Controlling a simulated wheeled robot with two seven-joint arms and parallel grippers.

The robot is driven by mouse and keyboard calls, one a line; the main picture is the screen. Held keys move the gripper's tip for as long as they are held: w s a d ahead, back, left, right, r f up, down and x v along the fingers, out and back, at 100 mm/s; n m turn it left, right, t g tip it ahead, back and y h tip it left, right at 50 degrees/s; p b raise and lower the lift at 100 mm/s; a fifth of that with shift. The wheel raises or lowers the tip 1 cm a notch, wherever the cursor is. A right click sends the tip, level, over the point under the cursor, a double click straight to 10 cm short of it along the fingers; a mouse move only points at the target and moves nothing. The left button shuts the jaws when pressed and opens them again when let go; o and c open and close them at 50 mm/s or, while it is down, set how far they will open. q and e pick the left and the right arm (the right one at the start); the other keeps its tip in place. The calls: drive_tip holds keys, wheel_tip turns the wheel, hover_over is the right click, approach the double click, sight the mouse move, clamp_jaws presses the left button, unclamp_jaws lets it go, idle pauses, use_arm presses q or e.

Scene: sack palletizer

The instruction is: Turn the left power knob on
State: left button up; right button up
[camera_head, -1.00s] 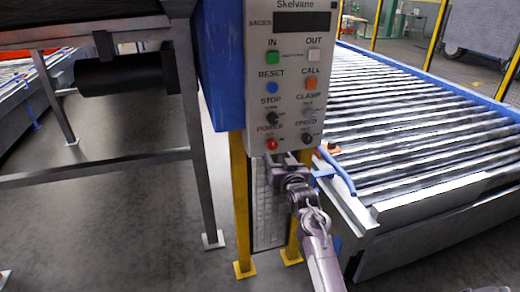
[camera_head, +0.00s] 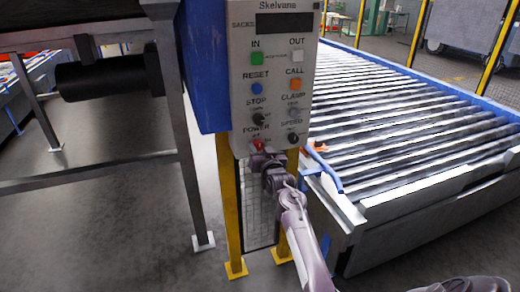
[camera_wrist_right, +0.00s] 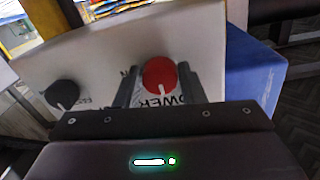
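The red power knob (camera_head: 258,145) is at the lower left of the grey control panel (camera_head: 275,75) in the head view. It also shows in the right wrist view (camera_wrist_right: 159,74), above an upside-down POWER label, with a pale pointer mark. My right gripper (camera_head: 257,156) is at the knob. In the wrist view its two fingers (camera_wrist_right: 158,88) stand open on either side of the knob. The right-hand finger is very close to the knob; I cannot tell whether it touches. A gap shows on the left-hand side. My left gripper is not in view.
A dark speed knob (camera_head: 292,138) sits right of the power knob, with the stop knob (camera_head: 258,120) above. Several buttons are higher up. The roller conveyor (camera_head: 410,120) lies right of the panel, and a metal frame (camera_head: 185,150) stands left.

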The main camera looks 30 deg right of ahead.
drive_tip(key=c, duration=0.5)
drive_tip(key=shift+m, duration=0.3)
drive_tip(key=m+p, duration=0.1)
drive_tip(key=m, duration=0.2)
drive_tip(key=m+p, duration=0.1)
drive_tip(key=m, duration=0.3)
drive_tip(key=shift+a, duration=0.1)
drive_tip(key=m+p, duration=0.1)
drive_tip(key=m, duration=0.4)
drive_tip(key=shift+r+p, duration=0.1)
drive_tip(key=shift+p, duration=0.25)
drive_tip(key=shift+m+g+y+p, duration=0.35)
drive_tip(key=shift+m+p, duration=0.2)
drive_tip(key=shift+m, duration=1.85)
